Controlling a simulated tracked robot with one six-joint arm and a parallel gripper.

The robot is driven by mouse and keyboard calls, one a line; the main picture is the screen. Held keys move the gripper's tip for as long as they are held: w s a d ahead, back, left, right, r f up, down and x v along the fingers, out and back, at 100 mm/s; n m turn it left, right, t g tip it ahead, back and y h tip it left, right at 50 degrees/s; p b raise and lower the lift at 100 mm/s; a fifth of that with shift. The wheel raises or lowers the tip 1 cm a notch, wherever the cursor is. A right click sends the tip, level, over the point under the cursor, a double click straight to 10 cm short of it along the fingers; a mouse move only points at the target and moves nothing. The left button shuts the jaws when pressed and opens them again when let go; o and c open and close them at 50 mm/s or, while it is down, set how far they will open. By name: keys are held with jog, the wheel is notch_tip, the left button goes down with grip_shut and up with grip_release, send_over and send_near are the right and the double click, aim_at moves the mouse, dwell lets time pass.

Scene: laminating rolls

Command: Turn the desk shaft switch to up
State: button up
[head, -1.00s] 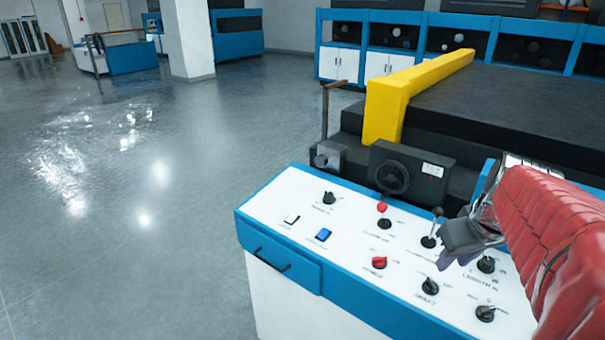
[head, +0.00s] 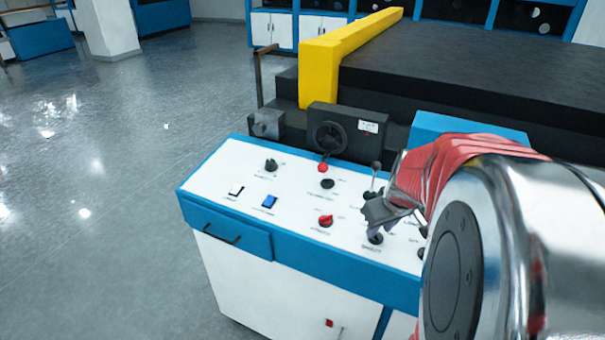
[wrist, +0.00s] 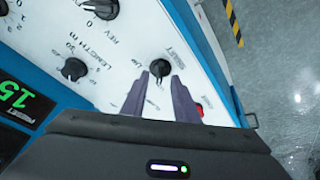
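The shaft switch is a black rotary knob (head: 376,238) on the white top of the blue-edged desk (head: 300,235); my gripper partly covers it in the head view. In the wrist view the shaft knob (wrist: 160,68) shows just beyond the fingertips, between their lines, with a small label beside it. My gripper (head: 374,222) is low over the panel. In the wrist view my gripper (wrist: 159,80) has its two purple-grey fingers apart, with nothing between them but panel. I cannot tell whether a finger touches the knob.
A red knob (head: 325,221), a black knob (head: 327,184) and a lever (head: 375,172) stand close by. In the wrist view another black knob (wrist: 74,69) and a green display (wrist: 22,103) lie left. The black machine with a yellow bar (head: 345,38) stands behind. Floor at left is clear.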

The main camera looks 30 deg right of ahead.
jog(key=shift+x, duration=1.15)
grip_shut()
jog(key=shift+a, duration=0.15)
